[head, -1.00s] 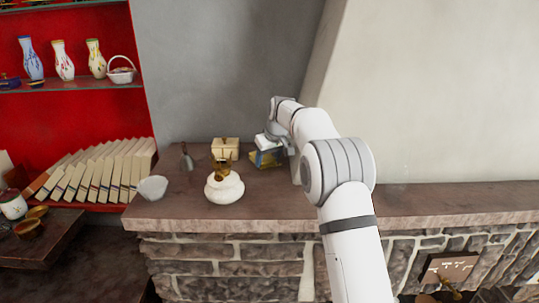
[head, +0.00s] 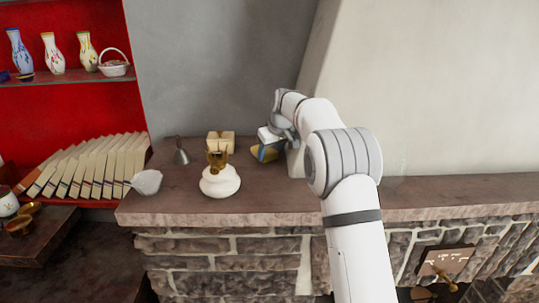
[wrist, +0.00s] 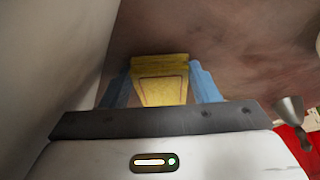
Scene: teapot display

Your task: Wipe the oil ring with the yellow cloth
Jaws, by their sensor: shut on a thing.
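The yellow cloth (wrist: 162,80) sits between the two blue fingers of my gripper (wrist: 162,85) in the wrist view. My gripper is shut on it. In the head view my gripper (head: 266,146) is low over the back right of the brown mantel top, beside the sloping pale wall. A little of the cloth (head: 259,154) shows yellow there, close to the surface. I cannot tell whether it touches. I cannot make out the oil ring in either view; my gripper and the cloth hide part of the surface.
The brown mantel top (head: 270,198) also bears a cream box (head: 220,143), a grey metal funnel-like piece (head: 182,154), a white pot (head: 220,184) with a brass top and a pale bowl (head: 147,182). The sloping wall (head: 440,90) is close on the right. The mantel's front middle is clear.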

